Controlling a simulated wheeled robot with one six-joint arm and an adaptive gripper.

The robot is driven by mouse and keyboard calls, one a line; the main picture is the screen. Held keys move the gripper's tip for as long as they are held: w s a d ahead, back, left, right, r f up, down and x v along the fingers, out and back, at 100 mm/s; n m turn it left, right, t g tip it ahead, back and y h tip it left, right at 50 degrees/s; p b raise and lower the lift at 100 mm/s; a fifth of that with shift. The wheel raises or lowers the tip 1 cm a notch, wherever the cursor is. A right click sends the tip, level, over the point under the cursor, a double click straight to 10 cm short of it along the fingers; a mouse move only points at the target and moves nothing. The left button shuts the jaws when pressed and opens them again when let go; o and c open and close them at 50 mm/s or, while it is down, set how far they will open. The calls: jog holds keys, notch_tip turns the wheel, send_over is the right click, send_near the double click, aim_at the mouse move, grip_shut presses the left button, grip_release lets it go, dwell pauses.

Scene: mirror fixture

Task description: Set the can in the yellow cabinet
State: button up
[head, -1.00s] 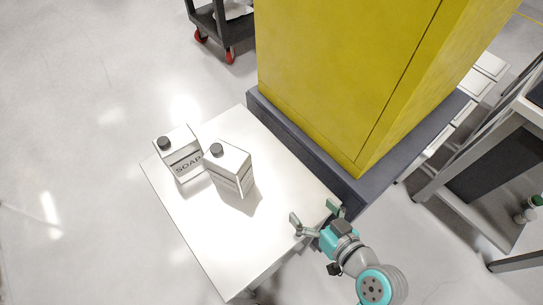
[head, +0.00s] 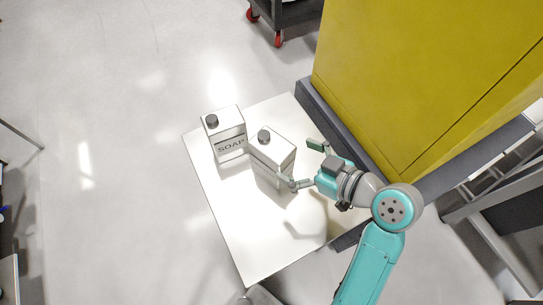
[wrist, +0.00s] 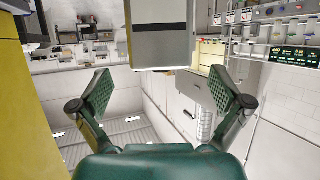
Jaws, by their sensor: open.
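Two white box-shaped cans with dark caps stand upright side by side on a white table in the head view. The left can (head: 226,140) reads SOAP. The right can (head: 270,160) has its label turned mostly away. My gripper (head: 303,164) is open just right of the right can, fingers pointing toward it, one fingertip close to its lower right edge; contact cannot be told. The wrist view shows the open gripper (wrist: 163,92) with nothing between its fingertips. The yellow cabinet (head: 410,80) stands on a dark plinth at the upper right; its interior is not visible.
The white table (head: 240,235) is bare in front of the cans. The cabinet's dark plinth (head: 335,130) borders the table's right side. A dark cart (head: 290,12) with red wheels is at the top. Grey metal framing (head: 490,230) stands at the right. Open floor lies left.

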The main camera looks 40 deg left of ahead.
aim_at(276, 151)
jog(key=shift+x, duration=3.2)
jog(key=c, duration=1.9)
